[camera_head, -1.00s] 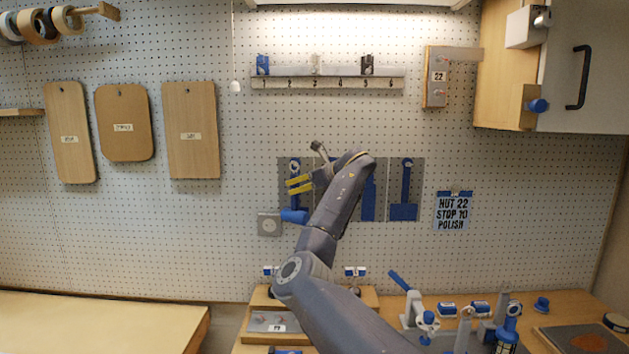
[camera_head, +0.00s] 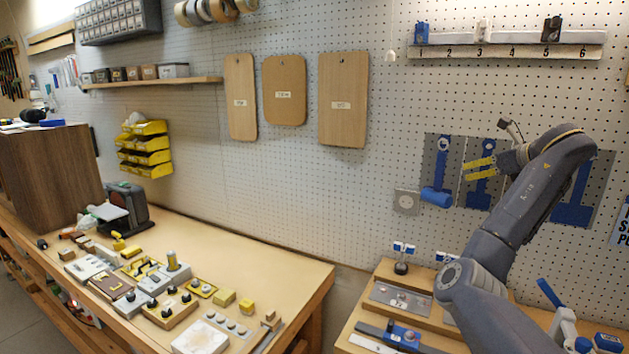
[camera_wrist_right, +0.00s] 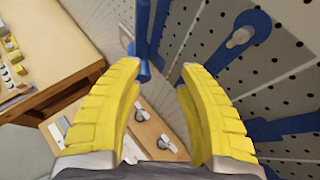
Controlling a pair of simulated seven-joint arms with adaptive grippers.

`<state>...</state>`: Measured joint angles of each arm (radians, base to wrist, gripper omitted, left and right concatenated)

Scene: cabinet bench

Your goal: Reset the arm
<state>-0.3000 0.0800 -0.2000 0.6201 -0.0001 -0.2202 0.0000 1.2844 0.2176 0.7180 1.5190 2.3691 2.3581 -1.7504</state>
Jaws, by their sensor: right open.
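My right gripper (camera_head: 481,168) has yellow ribbed fingers and is held up in front of the pegboard, beside the blue tools on grey panels. In the right wrist view its two yellow fingers (camera_wrist_right: 146,75) stand apart with nothing gripped between them. A blue hanging tool (camera_wrist_right: 142,40) shows beyond the gap between the fingertips. The same blue tool (camera_head: 438,178) hangs just left of the gripper in the head view. My right arm reaches up from the lower right and hides part of the panels. My left gripper is in neither view.
A wooden bench (camera_head: 255,260) at left holds several switches and blocks. A lower bench (camera_head: 362,335) at right carries a metal plate and blue-handled clamps. Wooden boards (camera_head: 343,100) hang on the pegboard. The space between the benches is open.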

